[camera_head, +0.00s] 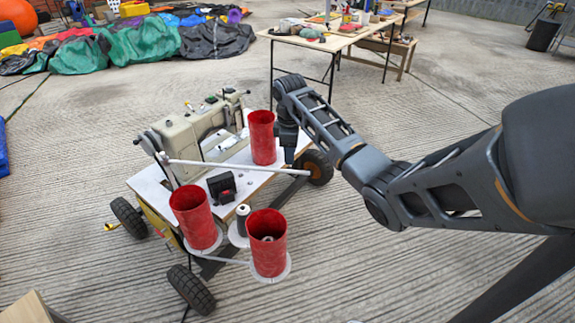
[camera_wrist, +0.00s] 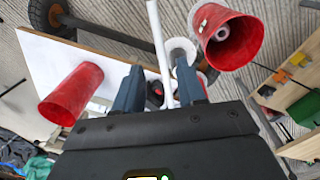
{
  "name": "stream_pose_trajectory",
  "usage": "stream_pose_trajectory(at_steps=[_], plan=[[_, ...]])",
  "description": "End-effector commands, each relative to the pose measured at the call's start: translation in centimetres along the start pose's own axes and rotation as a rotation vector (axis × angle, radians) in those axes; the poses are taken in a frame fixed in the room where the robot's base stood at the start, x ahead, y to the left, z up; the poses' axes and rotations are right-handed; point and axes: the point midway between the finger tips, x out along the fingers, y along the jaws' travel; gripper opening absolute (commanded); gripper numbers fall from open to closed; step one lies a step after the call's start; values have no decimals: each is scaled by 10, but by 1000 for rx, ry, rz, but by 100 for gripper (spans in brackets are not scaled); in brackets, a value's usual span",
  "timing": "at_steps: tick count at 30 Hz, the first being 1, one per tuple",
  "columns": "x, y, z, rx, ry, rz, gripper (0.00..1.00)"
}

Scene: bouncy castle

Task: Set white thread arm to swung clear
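The white thread arm (camera_head: 240,166) is a thin rod reaching from the sewing machine's left side to the right, over the cart top, in the head view. In the wrist view a white rod (camera_wrist: 160,50), seemingly this arm, runs up the picture between my fingers. My gripper (camera_head: 290,153) points down at the cart's right side, just behind a red cup, which partly hides it. In the wrist view my gripper (camera_wrist: 160,85) has its fingers apart, with gaps beside the rod. I cannot tell how far below the fingertips the rod lies.
Red cups stand at the back (camera_head: 262,138), left (camera_head: 194,217) and front (camera_head: 268,243) of the cart. The beige sewing machine (camera_head: 190,137) sits on the wheeled cart (camera_head: 150,186). A work table (camera_head: 345,40) stands behind. Open concrete floor surrounds the cart.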

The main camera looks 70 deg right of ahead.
Motion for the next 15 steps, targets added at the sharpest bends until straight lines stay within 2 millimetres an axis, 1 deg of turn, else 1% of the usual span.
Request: stream_pose_trajectory(at_steps=[1,3,9,12,15], plan=[[9,-1,1,1,-2,-3,40],[20,-1,0,1,-2,-3,40],[48,-1,0,0,-1,-1,40],[57,-1,0,0,0,0,40],[62,-1,0,0,0,1,40]])
